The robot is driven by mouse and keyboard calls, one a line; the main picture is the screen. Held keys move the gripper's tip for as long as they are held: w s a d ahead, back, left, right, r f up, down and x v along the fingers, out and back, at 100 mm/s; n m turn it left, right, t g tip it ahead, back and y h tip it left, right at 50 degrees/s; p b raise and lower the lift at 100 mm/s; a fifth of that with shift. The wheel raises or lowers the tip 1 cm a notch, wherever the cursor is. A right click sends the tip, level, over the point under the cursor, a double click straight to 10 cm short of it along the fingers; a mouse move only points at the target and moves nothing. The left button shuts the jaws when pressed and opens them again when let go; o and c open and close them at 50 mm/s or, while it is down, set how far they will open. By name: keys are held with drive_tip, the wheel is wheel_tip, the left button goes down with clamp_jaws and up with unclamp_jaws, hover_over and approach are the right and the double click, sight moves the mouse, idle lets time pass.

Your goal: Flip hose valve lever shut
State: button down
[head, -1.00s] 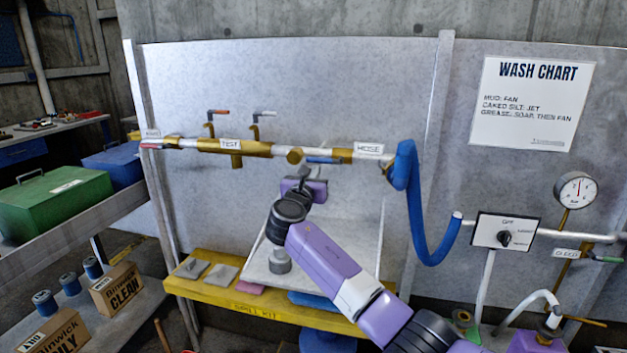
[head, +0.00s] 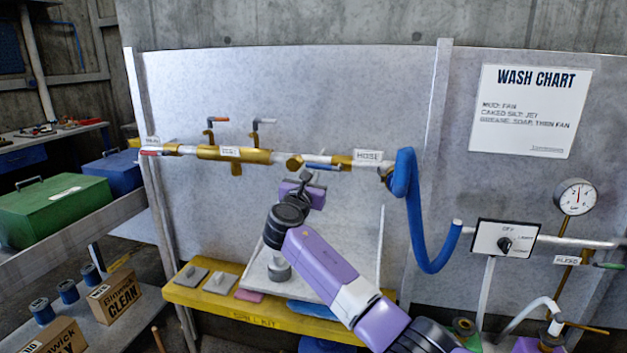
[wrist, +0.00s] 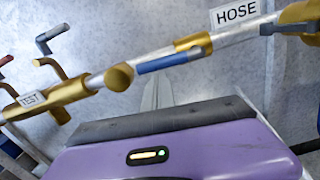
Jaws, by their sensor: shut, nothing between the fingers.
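The blue hose valve lever (head: 322,167) lies along the pipe, just left of the HOSE label (head: 368,156). In the wrist view the blue lever (wrist: 170,64) runs roughly parallel to the pipe, beside a round brass valve knob (wrist: 119,77). The HOSE label (wrist: 235,13) is up and to its right there. My gripper (head: 307,175) is just below the lever in the head view. In the wrist view my gripper (wrist: 157,86) has its grey fingers together and empty, pointing toward the pipe under the lever. I cannot tell whether they touch it.
Two upright levers (head: 218,121) stand on the brass TEST section to the left. A blue hose (head: 407,205) hangs to the right. A yellow shelf (head: 260,308) with pads is below. The panel above the pipe is clear.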

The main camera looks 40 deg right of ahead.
wheel_tip(320, 180, up, 3)
drive_tip(key=m, duration=0.4)
drive_tip(key=shift+a+f+b, duration=0.1)
drive_tip(key=shift+b, duration=0.2)
drive_tip(key=s+d+r+m+b, duration=0.1)
drive_tip(key=s+r+m, duration=0.1)
drive_tip(key=m, duration=0.5)
drive_tip(key=s+d+r+m+g+b, duration=0.1)
drive_tip(key=d+r+m, duration=0.1)
drive_tip(key=m, duration=0.4)
drive_tip(key=shift+s+r+m, duration=0.35)
drive_tip(key=shift+r+m, duration=0.05)
drive_tip(key=shift+r, duration=0.4)
drive_tip(key=shift+d, duration=0.1)
